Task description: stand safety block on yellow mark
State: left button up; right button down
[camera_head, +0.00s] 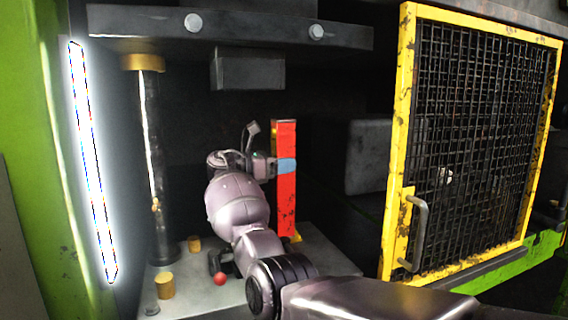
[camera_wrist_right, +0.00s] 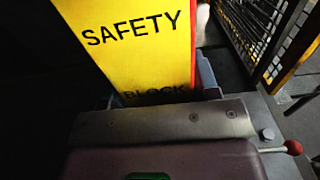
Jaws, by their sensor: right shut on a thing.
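The safety block (camera_head: 286,205) is a tall, narrow post, red on the side facing the head camera. It is upright inside the press. In the wrist view its yellow face (camera_wrist_right: 135,40) reads SAFETY BLOCK, with a red side at right. My right gripper (camera_head: 286,166) is shut around its middle. A small yellow patch (camera_head: 297,238) shows at the block's foot on the press bed; it may be part of the yellow mark, mostly hidden. I cannot tell if the block's foot touches the bed. My left gripper is not in view.
The grey press bed (camera_head: 325,262) lies below the ram (camera_head: 247,70). A dark column (camera_head: 152,170) and brass-coloured cylinders (camera_head: 165,286) stand at left. A red knob (camera_head: 220,279) is near my forearm. The yellow-framed mesh gate (camera_head: 470,150) stands at right.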

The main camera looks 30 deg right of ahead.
jog(key=shift+c, duration=1.8)
grip_release()
jog(key=b+v, duration=0.1)
jog(key=v, duration=0.6)
jog(key=shift+a, duration=0.25)
